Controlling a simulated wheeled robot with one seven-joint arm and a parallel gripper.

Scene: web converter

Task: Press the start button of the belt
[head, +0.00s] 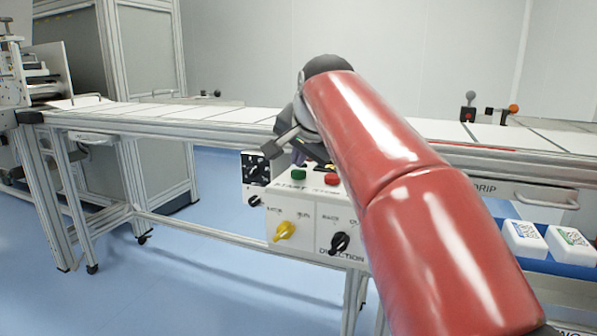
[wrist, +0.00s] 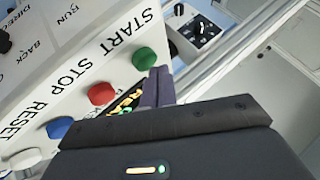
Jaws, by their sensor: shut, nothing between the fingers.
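The white control box (head: 292,212) hangs at the front of the belt (head: 215,114). Its green button (head: 298,174) shows beside a red button (head: 331,179). In the wrist view the green button (wrist: 150,60) stands by the word START, the red one (wrist: 101,93) by STOP, and a blue one (wrist: 59,127) by RESET. My gripper (head: 298,157) is just above the green button in the head view, partly hidden by my red arm. In the wrist view my shut, empty fingers (wrist: 158,76) end close beside the green button. I cannot tell whether they touch it.
A yellow knob (head: 285,230) and a black knob (head: 339,243) sit lower on the box. A dark panel (head: 255,172) is just left of it. White containers (head: 524,238) stand at the right. Blue floor is open at the left front.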

